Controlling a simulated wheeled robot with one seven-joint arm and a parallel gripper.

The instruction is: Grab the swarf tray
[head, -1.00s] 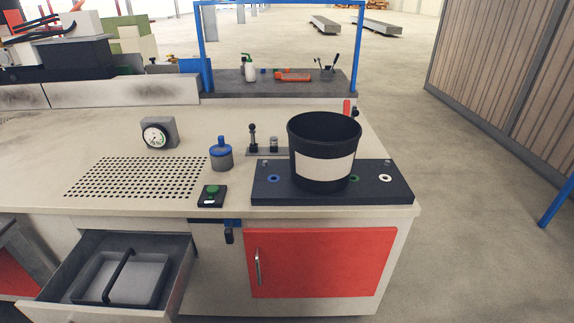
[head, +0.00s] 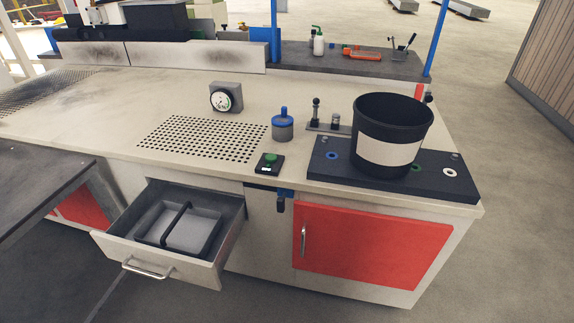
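The swarf tray is most likely the shallow grey tray (head: 203,232) with a dark bar handle (head: 177,222) across it. It lies inside an open drawer (head: 222,254) under the worktop, at the lower left of the head view. The drawer is pulled out and has a silver pull (head: 147,270) on its front. The tray's inside shows no clear contents. My gripper is not in view.
A black bucket (head: 392,112) with a pale label stands on a dark panel on the worktop (head: 240,165). A red cabinet door (head: 375,246) is shut right of the drawer. A dark table (head: 35,185) stands at left. Floor in front is open.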

